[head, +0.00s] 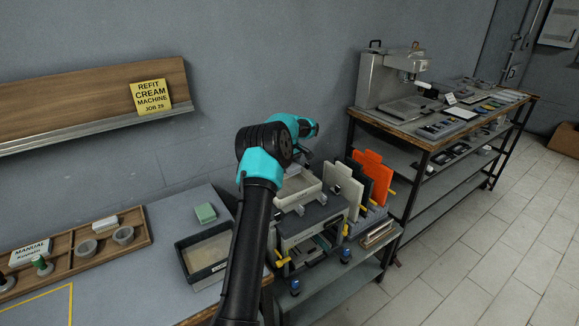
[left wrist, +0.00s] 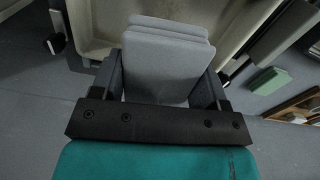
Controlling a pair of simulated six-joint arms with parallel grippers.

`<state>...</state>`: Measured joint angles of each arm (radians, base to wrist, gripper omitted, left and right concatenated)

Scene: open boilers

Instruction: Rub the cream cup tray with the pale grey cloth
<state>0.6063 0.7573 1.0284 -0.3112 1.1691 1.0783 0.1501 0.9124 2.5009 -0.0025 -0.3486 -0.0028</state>
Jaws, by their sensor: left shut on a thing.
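The cream cup tray (head: 297,189) sits on top of a grey machine frame at the centre of the head view. It also shows at the top of the left wrist view (left wrist: 92,28). My left gripper (left wrist: 163,78) is shut on the pale grey cloth (left wrist: 165,62), a folded pad held between its two fingers. In the head view my left gripper (head: 306,159) is over the back of the tray, largely hidden by my arm. The cloth overlaps the tray in the left wrist view; I cannot tell if they touch. My right gripper is not in view.
A white panel (head: 343,186) and an orange panel (head: 376,178) stand just right of the tray. A black-rimmed bin (head: 206,252) and a green sponge (head: 205,213) are on the left bench. A metal machine (head: 392,82) stands on the right bench.

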